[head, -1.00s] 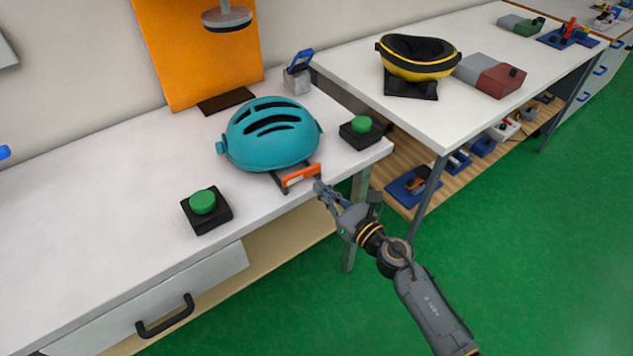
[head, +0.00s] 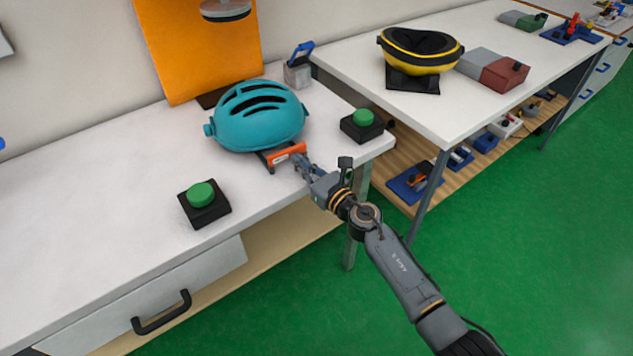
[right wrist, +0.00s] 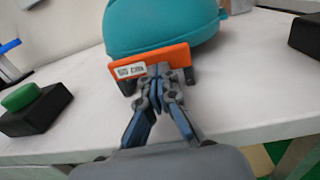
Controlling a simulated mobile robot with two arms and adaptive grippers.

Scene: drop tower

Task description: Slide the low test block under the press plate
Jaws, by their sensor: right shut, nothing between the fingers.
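No plain low block shows. A teal helmet (head: 257,122) sits on a low dark sled with an orange front bar (head: 284,154). Above and behind it hangs a round grey press plate (head: 226,10) before an orange upright panel (head: 195,50). A dark base (head: 210,98) lies at the panel's foot, partly hidden by the helmet. My right gripper (head: 300,163) is shut and empty, its tips at the bar's front face. In the right wrist view, the closed fingertips (right wrist: 158,78) appear to touch the orange bar (right wrist: 148,61) below the helmet (right wrist: 160,25). My left gripper is not in view.
Green-button boxes stand left (head: 203,205) and right (head: 363,123) of the helmet. A grey box with a blue lever (head: 298,72) stands behind. A second table (head: 440,110) on the right holds a yellow-black helmet (head: 420,55). The white bench is clear at left.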

